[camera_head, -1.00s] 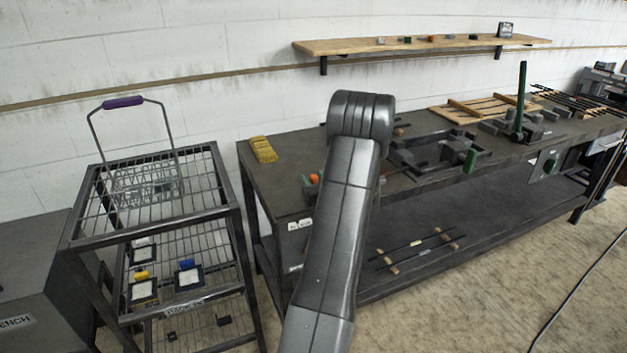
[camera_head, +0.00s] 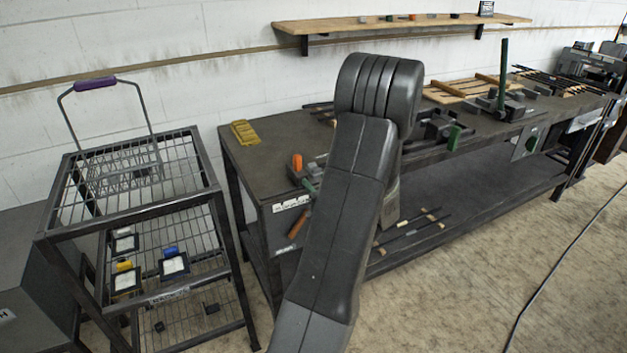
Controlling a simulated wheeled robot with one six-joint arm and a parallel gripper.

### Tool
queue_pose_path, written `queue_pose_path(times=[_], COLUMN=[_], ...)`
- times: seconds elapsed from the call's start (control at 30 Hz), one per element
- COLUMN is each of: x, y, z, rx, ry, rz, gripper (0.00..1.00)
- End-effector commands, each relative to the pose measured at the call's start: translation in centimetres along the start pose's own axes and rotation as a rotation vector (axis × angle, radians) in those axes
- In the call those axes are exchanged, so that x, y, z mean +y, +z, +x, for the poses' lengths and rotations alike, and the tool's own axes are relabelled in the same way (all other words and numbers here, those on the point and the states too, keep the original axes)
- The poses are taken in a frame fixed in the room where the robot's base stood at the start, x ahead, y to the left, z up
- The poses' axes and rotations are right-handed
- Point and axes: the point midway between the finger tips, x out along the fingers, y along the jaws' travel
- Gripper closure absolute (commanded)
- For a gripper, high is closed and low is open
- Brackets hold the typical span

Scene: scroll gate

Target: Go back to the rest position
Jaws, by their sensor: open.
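My arm rises from the bottom centre of the head view, bent at a thick ribbed joint in front of the dark workbench (camera_head: 270,182). My gripper is not visible; the forearm and the end of the arm are hidden behind the raised link. The arm covers part of the bench's middle and its lower shelf.
A wire rack cart (camera_head: 135,185) with a basket (camera_head: 125,172) on top stands at the left. The bench carries a yellow block (camera_head: 245,132), an orange-topped piece (camera_head: 297,162) and a green post (camera_head: 503,75). A wall shelf (camera_head: 400,23) hangs above.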

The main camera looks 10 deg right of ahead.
Motion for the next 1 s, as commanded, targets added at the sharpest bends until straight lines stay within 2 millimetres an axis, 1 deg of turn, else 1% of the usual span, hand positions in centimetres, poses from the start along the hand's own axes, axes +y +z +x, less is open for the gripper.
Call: queue_pose_path(times=[0.3,0.37,0.47,0.57,0.9,1.0], x=[0.0,0.0,0.1,0.1,0.1,0.2], y=[0.0,0.0,0.1,0.1,0.2,0.2], z=[0.1,0.4,1.3,2.9,9.7,11.4], rx=[0.000,0.000,0.001,0.000,0.000,0.000], ry=[0.000,0.000,0.002,0.004,0.004,0.003], rz=[0.000,0.000,0.001,0.000,-0.001,0.000], gripper=[0.56,0.56,0.56,0.56,0.56,0.56])
